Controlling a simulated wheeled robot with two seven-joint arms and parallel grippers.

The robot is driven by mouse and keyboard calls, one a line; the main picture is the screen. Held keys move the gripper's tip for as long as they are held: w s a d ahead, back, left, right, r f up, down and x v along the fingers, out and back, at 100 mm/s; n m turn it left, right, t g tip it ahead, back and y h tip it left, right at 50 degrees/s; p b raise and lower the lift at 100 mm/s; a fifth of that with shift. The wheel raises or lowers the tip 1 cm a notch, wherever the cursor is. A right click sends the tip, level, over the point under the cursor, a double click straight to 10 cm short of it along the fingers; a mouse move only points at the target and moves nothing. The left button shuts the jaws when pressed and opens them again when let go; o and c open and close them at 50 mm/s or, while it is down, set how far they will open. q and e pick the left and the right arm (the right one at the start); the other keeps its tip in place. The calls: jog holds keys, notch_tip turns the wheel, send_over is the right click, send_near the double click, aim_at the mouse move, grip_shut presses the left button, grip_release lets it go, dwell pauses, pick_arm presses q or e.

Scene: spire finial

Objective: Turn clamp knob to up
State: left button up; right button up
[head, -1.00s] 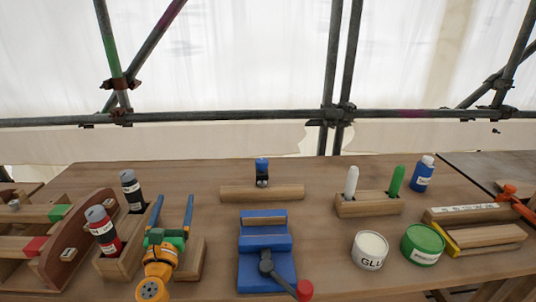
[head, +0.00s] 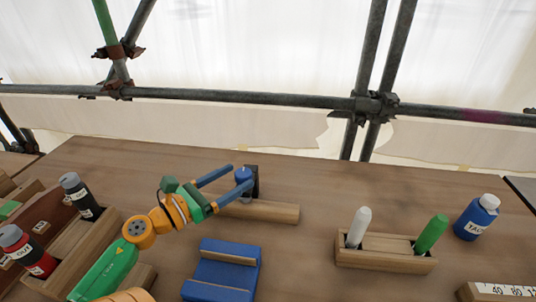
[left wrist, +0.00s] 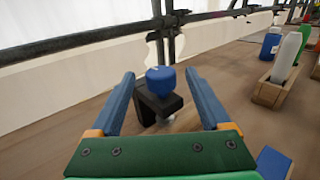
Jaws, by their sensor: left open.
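The blue clamp knob (head: 243,174) sits on a black clamp (head: 255,182) at the back of the bench, by a wooden bar (head: 270,211). My left gripper (head: 238,179) reaches it from the left with open blue fingers. In the left wrist view the knob (left wrist: 160,80) appears between the two fingertips (left wrist: 159,75), with a gap on each side, and the black clamp (left wrist: 157,104) hangs below it. The knob's marking is not readable. My right gripper is out of view.
A blue vise (head: 223,272) stands in front of the bar, cut off by the frame. A wooden holder (head: 385,256) with white and green sticks and a blue bottle (head: 476,217) are to the right. Black and red bottles (head: 78,196) stand at left. Scaffold poles run behind the bench.

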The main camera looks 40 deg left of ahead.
aim_at(254, 178)
pick_arm(q)
jog(key=w, duration=0.2)
jog(key=w+p, duration=0.1)
jog(key=w, duration=0.1)
jog(key=w+d, duration=0.1)
jog(key=w, duration=0.1)
jog(key=shift+r+p, duration=0.2)
jog(key=shift+p, duration=0.15)
jog(key=shift+w+f, duration=0.15)
grip_shut()
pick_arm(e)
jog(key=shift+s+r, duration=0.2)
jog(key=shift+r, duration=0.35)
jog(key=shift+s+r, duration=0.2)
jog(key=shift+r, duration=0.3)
